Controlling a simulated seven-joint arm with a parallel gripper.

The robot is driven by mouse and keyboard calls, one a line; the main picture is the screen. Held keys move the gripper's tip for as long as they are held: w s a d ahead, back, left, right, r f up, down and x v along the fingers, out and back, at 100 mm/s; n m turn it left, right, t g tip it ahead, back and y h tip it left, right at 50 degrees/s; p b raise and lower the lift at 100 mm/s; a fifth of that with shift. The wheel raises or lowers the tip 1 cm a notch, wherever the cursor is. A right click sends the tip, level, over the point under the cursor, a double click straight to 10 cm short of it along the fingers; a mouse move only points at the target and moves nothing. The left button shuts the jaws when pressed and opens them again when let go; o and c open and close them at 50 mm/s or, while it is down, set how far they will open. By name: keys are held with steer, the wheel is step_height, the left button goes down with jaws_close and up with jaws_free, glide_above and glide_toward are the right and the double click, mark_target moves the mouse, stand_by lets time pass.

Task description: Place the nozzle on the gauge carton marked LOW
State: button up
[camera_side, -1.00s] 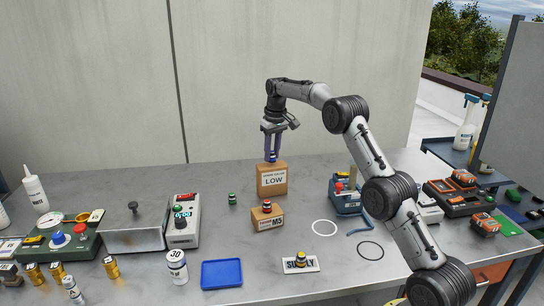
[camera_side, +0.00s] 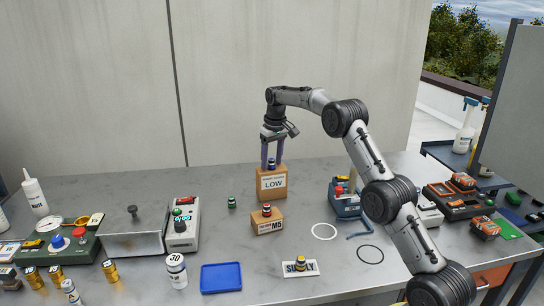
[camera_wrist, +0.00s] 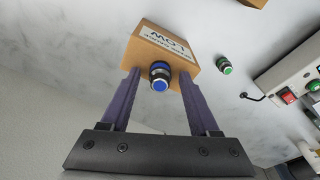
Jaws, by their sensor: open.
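The gauge carton marked LOW (camera_side: 272,195) stands upright at the back middle of the bench; its brown box (camera_wrist: 185,62) also shows in the wrist view. A dark nozzle with a blue end (camera_side: 271,163) stands upright on top of this carton. In the wrist view the nozzle (camera_wrist: 159,76) shows its round blue end. My gripper (camera_side: 272,165) is open above the carton, with its purple fingers apart on either side of the nozzle. In the wrist view a gap shows between the nozzle and each finger.
A smaller M5 carton (camera_side: 267,226) with a red-ringed piece on it stands in front. A green-topped piece (camera_side: 232,201) stands to the left. A yellow-topped piece is on the SUPPLY plate (camera_side: 300,270). A blue tray (camera_side: 221,277) and blue case (camera_side: 345,205) are nearby.

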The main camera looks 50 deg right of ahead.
mark_target(274, 170)
step_height(274, 170, up, 12)
steer(key=s, duration=0.1)
steer(key=s+a+r+n+t, duration=0.1)
steer(key=s+a+r, duration=0.4)
steer(key=s+a, duration=0.35)
steer(key=s+a+r+n+t, duration=0.1)
steer(key=s+a+r, duration=0.4)
steer(key=s+a, duration=0.3)
steer(key=s+a+f, duration=0.3)
steer(key=s+f, duration=0.1)
steer(key=s, duration=0.3)
steer(key=s+a+f+t, duration=0.1)
steer(key=s+a+f, duration=0.2)
steer(key=s+f, duration=0.2)
steer(key=s+a+f+n+t, duration=0.1)
steer(key=s+a+f, duration=0.3)
steer(key=s, duration=0.5)
steer(key=shift+s+f, duration=0.2)
steer(key=shift+s, duration=0.1)
